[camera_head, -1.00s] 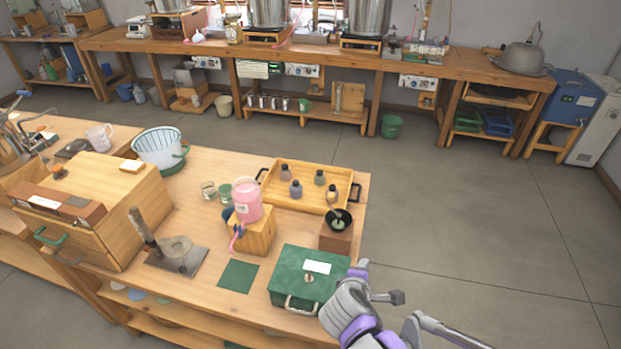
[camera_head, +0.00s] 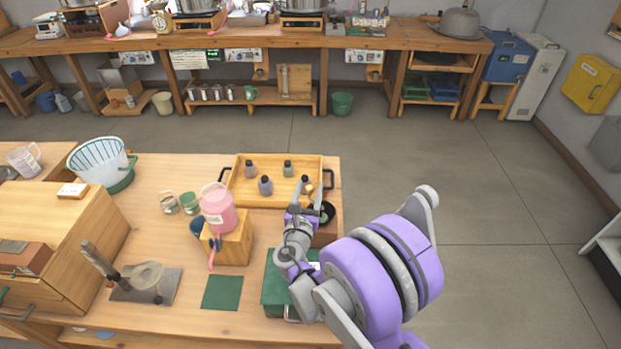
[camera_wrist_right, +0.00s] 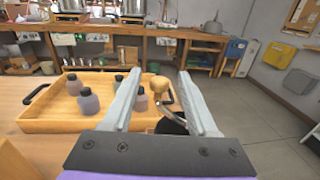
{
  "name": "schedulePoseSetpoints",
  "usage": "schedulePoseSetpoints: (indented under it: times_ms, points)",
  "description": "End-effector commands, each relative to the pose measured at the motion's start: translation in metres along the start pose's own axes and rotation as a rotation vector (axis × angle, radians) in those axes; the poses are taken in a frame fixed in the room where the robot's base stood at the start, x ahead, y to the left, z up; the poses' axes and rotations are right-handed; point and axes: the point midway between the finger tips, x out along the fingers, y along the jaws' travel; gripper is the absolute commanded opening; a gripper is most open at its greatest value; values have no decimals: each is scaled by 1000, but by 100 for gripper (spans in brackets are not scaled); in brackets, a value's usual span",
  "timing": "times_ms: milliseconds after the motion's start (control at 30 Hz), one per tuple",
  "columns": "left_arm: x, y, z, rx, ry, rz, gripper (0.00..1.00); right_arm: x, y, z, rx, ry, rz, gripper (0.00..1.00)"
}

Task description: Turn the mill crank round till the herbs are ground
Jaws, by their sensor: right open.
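The mill (camera_head: 325,239) is a small brown wooden block with a dark round bowl (camera_head: 328,213) on top, at the right end of the near table. My right gripper (camera_head: 311,190) is open above it, with its fingers pointing away from me. In the right wrist view the crank's wooden knob (camera_wrist_right: 159,84) shows between the two fingers (camera_wrist_right: 158,76); I cannot tell whether they touch it. The bent metal crank arm (camera_wrist_right: 176,99) runs from the knob toward the dark bowl (camera_wrist_right: 172,126), partly hidden by the gripper. No herbs can be made out. My left gripper is out of view.
A wooden tray (camera_head: 236,198) with several small bottles stands just behind and left of the mill. A green box (camera_head: 273,290) lies under my right arm. A pink jar (camera_head: 216,208) on a wooden block is to the left. Open floor lies to the right.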

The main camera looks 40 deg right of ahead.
Motion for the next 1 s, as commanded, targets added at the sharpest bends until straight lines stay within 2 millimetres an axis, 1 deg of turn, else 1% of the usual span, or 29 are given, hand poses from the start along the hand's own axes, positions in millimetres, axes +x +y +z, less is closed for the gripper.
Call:
schedulePoseSetpoints:
  times_ms: [33,100,233,400,633,933,967,1000]
  points:
    - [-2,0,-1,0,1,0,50,10,-1,1,0,-1,-3,58]
    - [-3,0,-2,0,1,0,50,21,-1,1,0,-1,-3,58]
    - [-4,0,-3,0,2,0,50,35,0,0,1,0,-1,58]
    - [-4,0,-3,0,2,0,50,42,0,0,2,1,0,58]
    - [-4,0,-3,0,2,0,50,42,0,0,2,1,0,58]
    - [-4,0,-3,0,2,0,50,42,0,0,2,1,0,4]
    - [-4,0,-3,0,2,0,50,42,0,0,2,1,0,0]
    - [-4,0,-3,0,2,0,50,42,0,0,2,1,0,0]
